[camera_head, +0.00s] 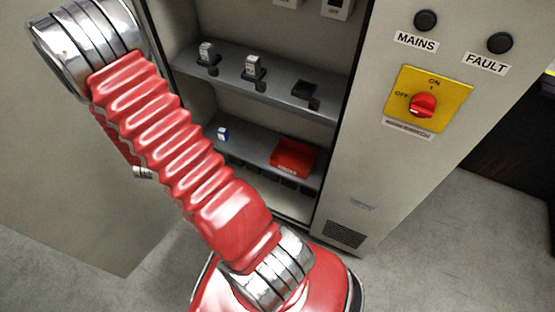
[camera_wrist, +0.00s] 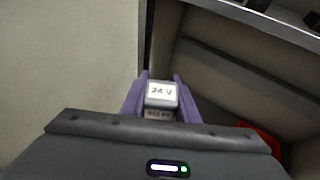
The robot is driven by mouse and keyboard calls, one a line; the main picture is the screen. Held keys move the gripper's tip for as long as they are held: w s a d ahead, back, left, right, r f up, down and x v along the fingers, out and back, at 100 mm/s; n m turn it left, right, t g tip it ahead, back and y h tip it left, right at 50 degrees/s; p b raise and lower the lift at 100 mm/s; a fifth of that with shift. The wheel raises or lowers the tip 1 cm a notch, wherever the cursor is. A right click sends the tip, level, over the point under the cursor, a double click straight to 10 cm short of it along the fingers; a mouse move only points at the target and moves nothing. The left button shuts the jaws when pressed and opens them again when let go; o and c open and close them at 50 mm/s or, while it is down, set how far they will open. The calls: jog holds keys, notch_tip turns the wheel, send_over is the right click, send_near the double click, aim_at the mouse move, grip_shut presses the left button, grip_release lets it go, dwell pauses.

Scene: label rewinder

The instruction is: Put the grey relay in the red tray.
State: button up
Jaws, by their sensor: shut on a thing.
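The grey relay (camera_wrist: 162,95), with a white "24 V" label on top, is held between the two purple fingers of my gripper (camera_wrist: 161,92) in the wrist view. My gripper is shut on it. The red tray (camera_head: 293,156) sits on the lower shelf of the cabinet, at the right, in the head view. A red part of it (camera_wrist: 270,138) shows at the right of the wrist view, partly hidden behind the gripper body.
The upper shelf (camera_head: 232,64) carries two relays in sockets (camera_head: 207,52) (camera_head: 252,68) and a dark socket (camera_head: 304,90) with nothing in it. The cabinet's front panel (camera_head: 350,160) borders the opening at right.

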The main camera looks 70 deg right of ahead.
jog(key=s+d+f+m+g+h, duration=0.1)
jog(key=s+d+f+m+g, duration=0.3)
jog(key=s+d, duration=0.45)
jog(key=m+g+y, duration=0.1)
jog(key=m+g, duration=0.5)
jog(key=g, duration=0.2)
send_over(297, 162)
notch_tip(297, 162, down, 12)
jog(key=shift+f, duration=0.1)
jog(key=shift+w+f, duration=0.1)
jog(key=shift+f, duration=2.75)
jog(key=shift+f, duration=2.05)
jog(key=shift+f, duration=0.6)
